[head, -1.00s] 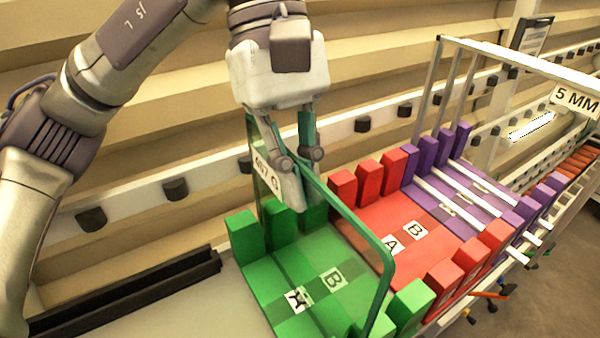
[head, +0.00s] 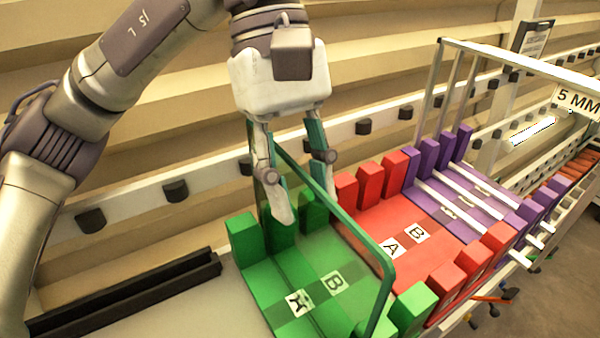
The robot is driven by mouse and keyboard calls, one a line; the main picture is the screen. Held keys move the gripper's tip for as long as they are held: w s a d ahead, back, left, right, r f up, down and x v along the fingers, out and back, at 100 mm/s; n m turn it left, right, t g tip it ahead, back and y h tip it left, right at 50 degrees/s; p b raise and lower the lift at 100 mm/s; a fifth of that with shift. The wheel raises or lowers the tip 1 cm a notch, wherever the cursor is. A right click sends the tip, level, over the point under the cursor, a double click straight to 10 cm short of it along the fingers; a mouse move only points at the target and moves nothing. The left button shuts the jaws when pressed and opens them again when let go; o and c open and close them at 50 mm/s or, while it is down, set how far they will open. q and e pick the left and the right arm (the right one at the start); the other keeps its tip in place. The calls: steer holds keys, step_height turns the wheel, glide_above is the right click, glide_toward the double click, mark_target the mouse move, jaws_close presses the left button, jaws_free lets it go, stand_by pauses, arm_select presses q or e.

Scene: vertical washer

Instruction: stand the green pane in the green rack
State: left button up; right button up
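The green pane (head: 388,266) is a clear sheet with a green edge. It stands upright in the green rack (head: 242,236), crossing from the back posts to the front posts. Its foot is partly hidden, so I cannot tell exactly which slot it is in. The rack has green posts and two floor labels, one reading B. My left gripper (head: 304,198) is above the rack's back posts, its fingers spread apart on either side of the pane's upper edge. The near finger covers part of the pane. My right gripper is not in view.
A red rack (head: 372,222) adjoins on the right, and a purple rack (head: 460,200) with white bars lies beyond it. A metal frame with a "5 MM" sign (head: 577,98) rises at the right. A black rail (head: 130,290) lies left of the green rack.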

arm_select(q)
steer(key=shift+r, duration=0.1)
steer(key=v, duration=1.2)
steer(key=shift+w, duration=0.1)
stand_by(0.3)
